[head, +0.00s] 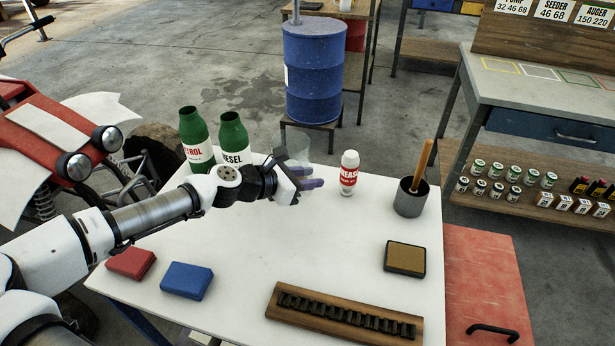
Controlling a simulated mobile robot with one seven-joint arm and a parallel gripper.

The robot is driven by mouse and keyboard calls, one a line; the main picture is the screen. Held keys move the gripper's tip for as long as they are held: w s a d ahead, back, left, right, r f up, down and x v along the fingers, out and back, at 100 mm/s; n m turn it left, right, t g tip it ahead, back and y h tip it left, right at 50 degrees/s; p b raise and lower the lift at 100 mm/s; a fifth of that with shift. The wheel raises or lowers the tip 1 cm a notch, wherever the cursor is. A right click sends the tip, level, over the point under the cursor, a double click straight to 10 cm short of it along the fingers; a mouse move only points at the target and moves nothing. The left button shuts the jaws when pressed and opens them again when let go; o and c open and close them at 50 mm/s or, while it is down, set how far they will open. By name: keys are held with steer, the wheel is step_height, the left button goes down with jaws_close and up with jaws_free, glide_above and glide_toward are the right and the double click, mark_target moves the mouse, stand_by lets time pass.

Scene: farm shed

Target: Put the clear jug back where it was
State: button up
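The clear jug (294,148) shows in the head view as a faint see-through shape at the far side of the white table (240,240). It is just behind and above my gripper (308,177), which covers its lower part. My gripper reaches in from the left, low over the table, with its purplish fingers pointing right. The fingers overlap the jug in the picture. I cannot tell whether they are around it or only in front of it, nor whether the jug touches the table.
Two green bottles (234,140) stand left of the jug, a white and red grease bottle (349,173) and a grey pot (410,197) with a wooden handle right of it. Red (130,263) and blue (187,280) blocks, a brown pad (405,258) and a slotted rack (343,314) lie nearer. The table's middle is clear.

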steer(key=shift+r, duration=0.15)
steer(key=b+v, duration=0.3)
steer(key=v, duration=0.9)
steer(key=shift+r, duration=0.1)
